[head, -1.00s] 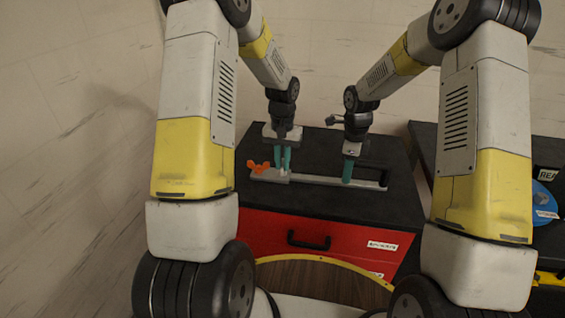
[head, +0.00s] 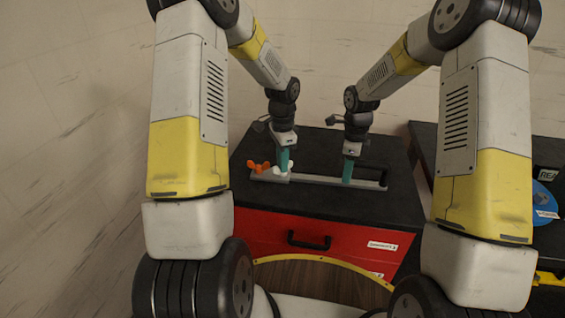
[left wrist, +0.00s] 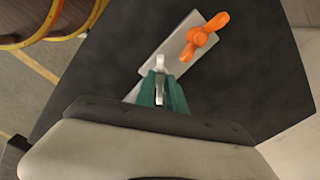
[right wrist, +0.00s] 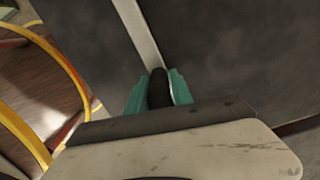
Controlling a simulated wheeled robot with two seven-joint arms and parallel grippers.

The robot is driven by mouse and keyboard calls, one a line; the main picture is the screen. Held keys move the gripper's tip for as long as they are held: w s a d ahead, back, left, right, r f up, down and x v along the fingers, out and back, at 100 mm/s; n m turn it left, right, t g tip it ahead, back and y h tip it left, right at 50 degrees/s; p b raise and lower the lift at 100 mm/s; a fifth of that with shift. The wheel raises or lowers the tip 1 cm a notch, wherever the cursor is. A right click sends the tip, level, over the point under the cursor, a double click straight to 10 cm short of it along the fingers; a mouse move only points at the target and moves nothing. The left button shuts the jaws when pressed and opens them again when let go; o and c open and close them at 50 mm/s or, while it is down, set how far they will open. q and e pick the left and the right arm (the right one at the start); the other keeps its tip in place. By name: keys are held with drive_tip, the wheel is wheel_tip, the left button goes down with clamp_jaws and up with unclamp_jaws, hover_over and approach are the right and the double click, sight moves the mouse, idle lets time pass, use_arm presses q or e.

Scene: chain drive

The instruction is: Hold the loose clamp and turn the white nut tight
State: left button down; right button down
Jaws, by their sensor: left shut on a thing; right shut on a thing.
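The clamp, a pale grey bar (head: 318,180), lies across the black cabinet top. An orange wing nut (head: 258,166) sits on its left end, also in the left wrist view (left wrist: 203,36). Just right of it is the white nut (head: 277,170). My left gripper (head: 284,168) points down and is shut on the white nut, whose pale wing shows between the teal fingers in the left wrist view (left wrist: 161,88). My right gripper (head: 347,181) is shut on the clamp near its right part; a black piece (right wrist: 158,88) shows between its fingers. The fingers hide much of both gripped parts.
The cabinet's black top (head: 320,210) is clear around the clamp. Its red front (head: 265,228) has a black handle (head: 308,240). A second black surface with a blue disc (head: 543,200) stands at the right.

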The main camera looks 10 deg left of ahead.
use_arm(q)
drive_tip(key=m, duration=0.5)
drive_tip(key=shift+m, duration=0.3)
use_arm(e)
drive_tip(key=shift+d, duration=0.1)
use_arm(q)
drive_tip(key=m, duration=0.5)
drive_tip(key=shift+m, duration=0.3)
drive_tip(key=shift+d, duration=0.1)
drive_tip(key=c, duration=1.4)
unclamp_jaws()
drive_tip(key=shift+r, duration=0.1)
